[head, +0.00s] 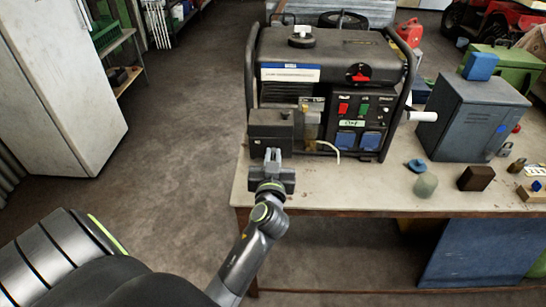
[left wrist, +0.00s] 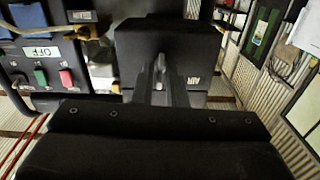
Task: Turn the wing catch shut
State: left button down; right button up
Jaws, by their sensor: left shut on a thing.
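The dark generator (head: 330,60) stands on the bench, with a black box (head: 266,130) at its lower left front. In the left wrist view the box (left wrist: 135,45) bears an AIR label. A small grey wing catch (left wrist: 160,62) sticks out of the box's face. My left gripper (head: 273,157) is at the box's front, and its fingers (left wrist: 161,75) are shut on the catch. The fingers hide part of the catch, and in the head view the gripper covers it. I cannot tell the catch's exact angle. My right gripper is not in view.
The bench top (head: 340,185) is clear in front of the generator. A grey metal box (head: 465,118), a blue knob (head: 417,165), a greenish lump (head: 425,184) and a brown block (head: 476,178) stand to the right. A pale cable (head: 328,147) hangs beside the black box.

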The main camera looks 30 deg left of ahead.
pick_arm(q)
jog(key=shift+w+d+f+m+p, duration=0.1)
jog(key=shift+m+p, duration=0.8)
jog(key=shift+m, duration=3.4)
jog(key=shift+d+f+m+p, duration=0.1)
jog(key=shift+m+p, duration=0.75)
jog(key=shift+m, duration=3.45)
jog(key=c, duration=1.5)
grip_release()
